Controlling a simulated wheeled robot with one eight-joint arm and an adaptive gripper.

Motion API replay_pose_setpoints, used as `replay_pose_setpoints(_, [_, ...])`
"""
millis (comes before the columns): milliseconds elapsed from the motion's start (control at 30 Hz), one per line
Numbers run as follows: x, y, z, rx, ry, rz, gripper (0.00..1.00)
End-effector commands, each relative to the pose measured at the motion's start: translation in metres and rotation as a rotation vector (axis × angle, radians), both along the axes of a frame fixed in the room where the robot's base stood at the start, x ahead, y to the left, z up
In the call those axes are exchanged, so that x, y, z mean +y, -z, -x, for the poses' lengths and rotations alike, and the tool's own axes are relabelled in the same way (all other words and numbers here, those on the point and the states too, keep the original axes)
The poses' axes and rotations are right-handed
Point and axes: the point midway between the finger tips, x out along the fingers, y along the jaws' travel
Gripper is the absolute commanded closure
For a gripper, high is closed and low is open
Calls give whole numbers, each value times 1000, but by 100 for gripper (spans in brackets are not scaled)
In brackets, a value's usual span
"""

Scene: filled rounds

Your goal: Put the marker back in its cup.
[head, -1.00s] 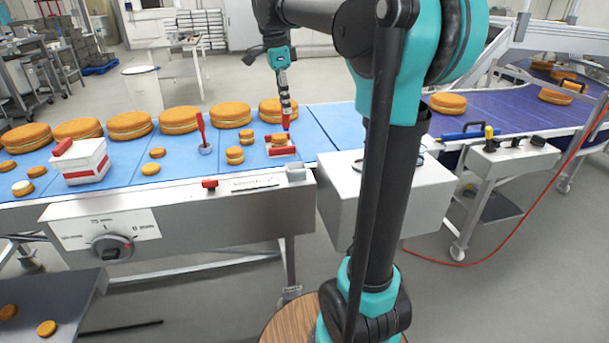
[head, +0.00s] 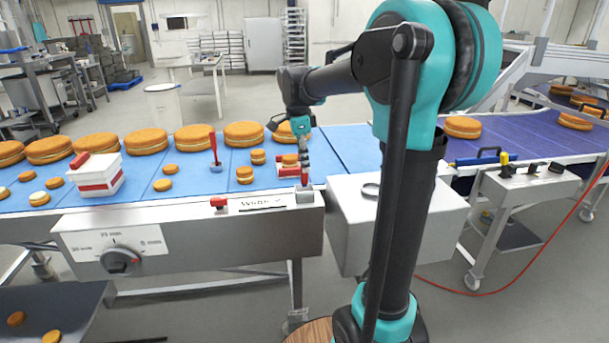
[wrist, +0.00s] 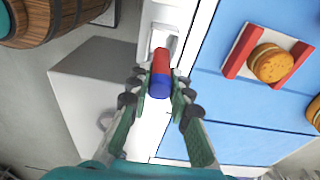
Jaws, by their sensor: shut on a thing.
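The marker (wrist: 161,75) is red with a blue end. My gripper (wrist: 160,88) is shut on it in the wrist view. In the head view the marker's red end (head: 304,179) points down, close above the small grey cup (head: 305,197) on the conveyor's front edge. The cup's pale square opening (wrist: 164,36) shows just beyond the marker in the wrist view. I cannot tell whether the marker's tip is inside the cup or just above it. In the head view my gripper (head: 304,164) is partly blurred by distance.
A red-railed holder with a small cake (wrist: 270,63) lies on the blue belt (head: 345,145) behind the cup. A red switch (head: 218,203) and a label strip (head: 262,203) are left of it. A white box (head: 405,220) stands to the right.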

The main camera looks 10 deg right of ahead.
Motion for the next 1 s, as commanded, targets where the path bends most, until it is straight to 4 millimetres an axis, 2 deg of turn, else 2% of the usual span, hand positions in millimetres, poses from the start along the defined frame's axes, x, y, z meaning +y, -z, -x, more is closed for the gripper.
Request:
replay_pose_setpoints(167, [0, 10, 0, 0, 0, 0, 100])
replay_pose_setpoints(433, [0, 42, 0, 0, 0, 0, 100])
replay_pose_setpoints(800, [0, 47, 0, 0, 0, 0, 100])
replay_pose_setpoints(833, [0, 47, 0, 0, 0, 0, 78])
replay_pose_setpoints(1000, [0, 47, 0, 0, 0, 0, 60])
